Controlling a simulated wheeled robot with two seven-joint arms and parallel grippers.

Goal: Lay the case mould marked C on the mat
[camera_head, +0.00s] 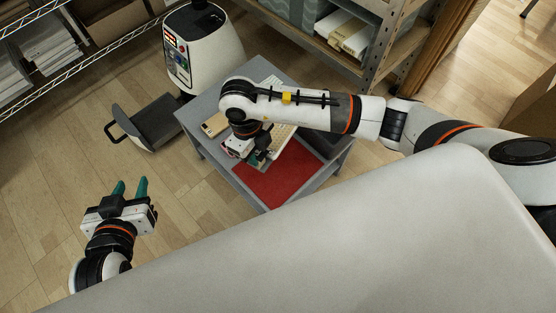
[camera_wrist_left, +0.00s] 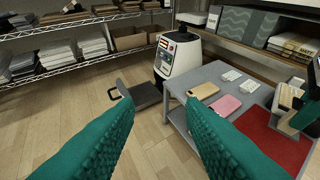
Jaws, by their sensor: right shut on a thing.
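The red mat (camera_head: 272,188) lies on the grey table (camera_head: 190,118); it also shows in the left wrist view (camera_wrist_left: 262,137). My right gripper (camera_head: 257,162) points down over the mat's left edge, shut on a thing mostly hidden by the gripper. I cannot read a letter C on it. Two small white blocks with faint marks (camera_wrist_left: 240,81) lie at the back of the table in the left wrist view. My left gripper (camera_head: 130,187) is open and empty, off to the left of the table, above the floor.
A gold case (camera_wrist_left: 204,90) and a pink case (camera_wrist_left: 227,104) lie near the table's left edge. A white machine with a control panel (camera_head: 205,45) stands behind the table, with a dark tray-like part (camera_head: 160,120) beside it. Shelves line the back.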

